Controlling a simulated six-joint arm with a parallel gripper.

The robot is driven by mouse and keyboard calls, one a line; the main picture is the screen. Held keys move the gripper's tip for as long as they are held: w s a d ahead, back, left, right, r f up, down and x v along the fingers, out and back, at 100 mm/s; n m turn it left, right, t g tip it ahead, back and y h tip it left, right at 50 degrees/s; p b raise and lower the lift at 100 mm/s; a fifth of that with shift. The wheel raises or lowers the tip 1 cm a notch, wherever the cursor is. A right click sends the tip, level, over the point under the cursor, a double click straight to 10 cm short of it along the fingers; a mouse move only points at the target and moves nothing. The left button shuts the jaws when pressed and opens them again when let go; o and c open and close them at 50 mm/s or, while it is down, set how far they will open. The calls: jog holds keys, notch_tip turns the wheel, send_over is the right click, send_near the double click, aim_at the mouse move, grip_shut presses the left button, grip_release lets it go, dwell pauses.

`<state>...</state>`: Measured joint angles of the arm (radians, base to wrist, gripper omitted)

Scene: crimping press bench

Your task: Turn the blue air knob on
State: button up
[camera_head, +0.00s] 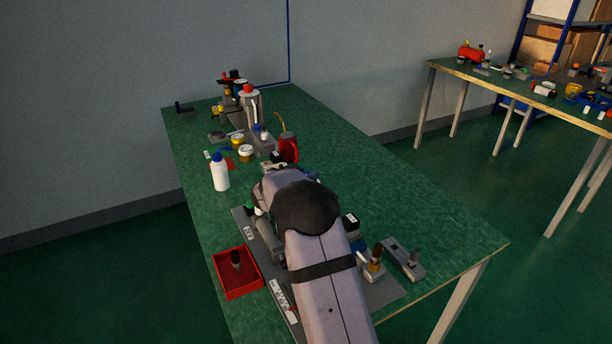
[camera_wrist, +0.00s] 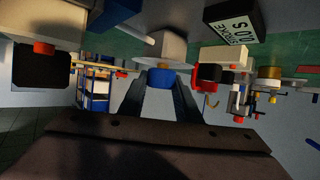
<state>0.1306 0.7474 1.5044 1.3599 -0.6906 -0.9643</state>
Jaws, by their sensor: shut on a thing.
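The blue air knob (camera_wrist: 160,78) shows in the wrist view, at the front of a pale grey block (camera_wrist: 163,47). My gripper (camera_wrist: 162,88) has one dark finger on each side of the knob and is shut on it. The wrist view is upside down, with the green table along its top. In the head view my own arm covers the gripper and the knob. How far the knob is turned cannot be told.
A black labelled block (camera_wrist: 235,22) and a red object (camera_wrist: 208,78) are close to the knob. A red tray (camera_head: 220,284), a white bottle (camera_head: 220,174) and a red-topped press (camera_head: 250,105) stand on the green table (camera_head: 440,228). Its right side is mostly clear.

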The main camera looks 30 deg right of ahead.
jog(key=shift+n+t+y+b, duration=0.3)
jog(key=shift+n+t+y, duration=0.2)
jog(key=shift+n, duration=0.1)
jog(key=o, duration=1.1)
jog(key=shift+c, duration=0.2)
jog(key=shift+a, duration=0.1)
jog(key=v, duration=0.7)
jog(key=shift+s+r, duration=0.1)
jog(key=shift+r, duration=0.05)
